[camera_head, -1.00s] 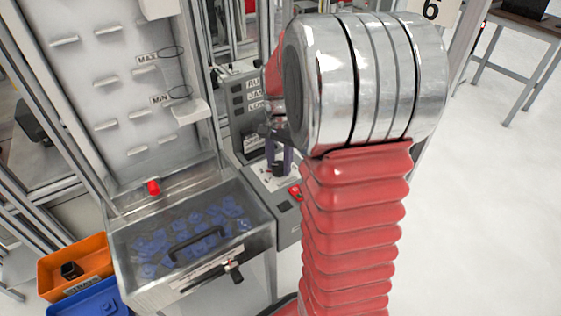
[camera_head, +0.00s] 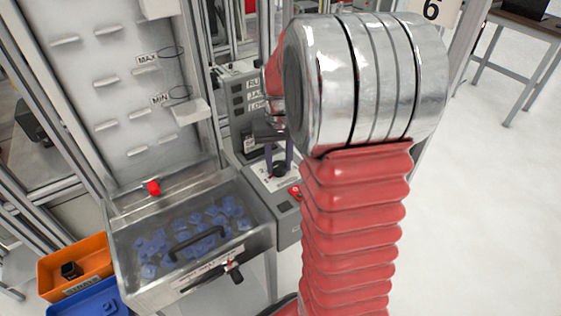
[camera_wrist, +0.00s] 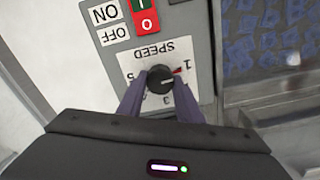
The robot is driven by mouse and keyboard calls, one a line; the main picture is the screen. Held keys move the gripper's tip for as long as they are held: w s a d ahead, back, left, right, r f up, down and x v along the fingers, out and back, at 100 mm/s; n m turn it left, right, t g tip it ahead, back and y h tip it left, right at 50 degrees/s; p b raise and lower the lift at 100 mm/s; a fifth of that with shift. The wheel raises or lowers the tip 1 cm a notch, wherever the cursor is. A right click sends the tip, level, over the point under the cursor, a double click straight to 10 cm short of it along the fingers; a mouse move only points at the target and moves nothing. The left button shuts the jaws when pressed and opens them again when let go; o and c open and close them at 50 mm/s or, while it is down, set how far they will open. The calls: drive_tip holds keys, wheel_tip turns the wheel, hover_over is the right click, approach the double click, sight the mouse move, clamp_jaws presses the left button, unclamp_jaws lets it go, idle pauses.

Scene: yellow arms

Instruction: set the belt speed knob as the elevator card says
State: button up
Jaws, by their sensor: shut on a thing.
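The black belt speed knob (camera_wrist: 160,82) sits on a white SPEED scale (camera_wrist: 150,60), which appears upside down in the wrist view. A pale line on the knob points roughly right, near a small red mark by the 1. My gripper (camera_wrist: 160,78) has its two purple fingers on opposite sides of the knob, shut on it. In the head view my gripper (camera_head: 279,165) reaches down over the knob (camera_head: 279,171) on the grey control box (camera_head: 291,234). I cannot make out a readable elevator card.
A red and green switch (camera_wrist: 144,15) marked I and O is beside the scale, with ON and OFF labels. A clear-lidded hopper (camera_head: 190,265) of blue parts stands left of the box. An orange bin (camera_head: 88,256) and blue bin (camera_head: 100,300) are farther left.

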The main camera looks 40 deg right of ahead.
sight(279, 165)
drive_tip(key=shift+s+a+n, duration=0.1)
drive_tip(key=shift+n, duration=0.5)
drive_tip(key=o, duration=1)
drive_tip(key=shift+o, duration=0.2)
drive_tip(key=shift+r, duration=0.15)
drive_tip(key=shift+r, duration=0.25)
wheel_tip(279, 165, up, 13)
